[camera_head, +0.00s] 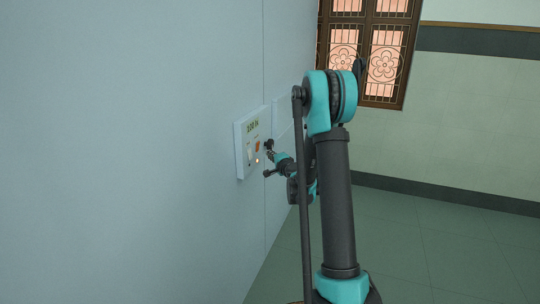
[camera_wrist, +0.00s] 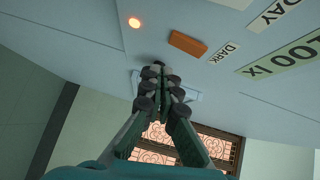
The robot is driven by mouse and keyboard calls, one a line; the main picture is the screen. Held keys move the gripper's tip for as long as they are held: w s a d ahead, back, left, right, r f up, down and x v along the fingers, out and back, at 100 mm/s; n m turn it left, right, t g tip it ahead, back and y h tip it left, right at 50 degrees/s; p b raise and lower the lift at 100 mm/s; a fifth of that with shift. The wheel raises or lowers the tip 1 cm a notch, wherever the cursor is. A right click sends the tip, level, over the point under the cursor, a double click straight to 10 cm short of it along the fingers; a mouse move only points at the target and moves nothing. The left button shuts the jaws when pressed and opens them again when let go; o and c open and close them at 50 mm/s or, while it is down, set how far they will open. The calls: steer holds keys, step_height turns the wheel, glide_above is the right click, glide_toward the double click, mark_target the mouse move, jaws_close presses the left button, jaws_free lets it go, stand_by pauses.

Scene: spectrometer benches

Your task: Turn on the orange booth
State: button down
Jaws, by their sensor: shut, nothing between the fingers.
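A pale control panel (camera_head: 240,150) is fixed to the wall on the left in the head view. In the head view my gripper (camera_head: 269,158) is at the panel's right side.
The blue-grey wall (camera_head: 120,150) fills the left. Green floor (camera_head: 440,250) is clear at right, below a latticed window (camera_head: 385,50).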

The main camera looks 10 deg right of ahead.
steer(key=f+v, duration=0.2)
steer(key=v, duration=0.7)
steer(key=shift+s, duration=0.5)
steer(key=s+a+f+n+g+y, duration=0.1)
steer(key=s+a+n+g, duration=0.25)
steer(key=s, duration=0.45)
steer(key=s+a+n+g, duration=0.3)
steer(key=s+a+n, duration=0.15)
steer(key=s, duration=0.35)
steer(key=s+d+f+n+g+h, duration=0.1)
steer(key=s+d+f+n, duration=0.1)
steer(key=s, duration=0.5)
steer(key=s+d+f+n+g+h, duration=0.2)
steer(key=s+d+f, duration=0.1)
steer(key=s, duration=0.5)
steer(key=s+d+f+n+g+h, duration=0.1)
steer(key=s+d+f+g+h, duration=0.1)
steer(key=s, duration=0.5)
steer(key=shift+s+d+f+n, duration=0.4)
steer(key=shift+d+f, duration=0.1)
steer(key=shift+d, duration=0.25)
steer(key=shift+g, duration=0.25)
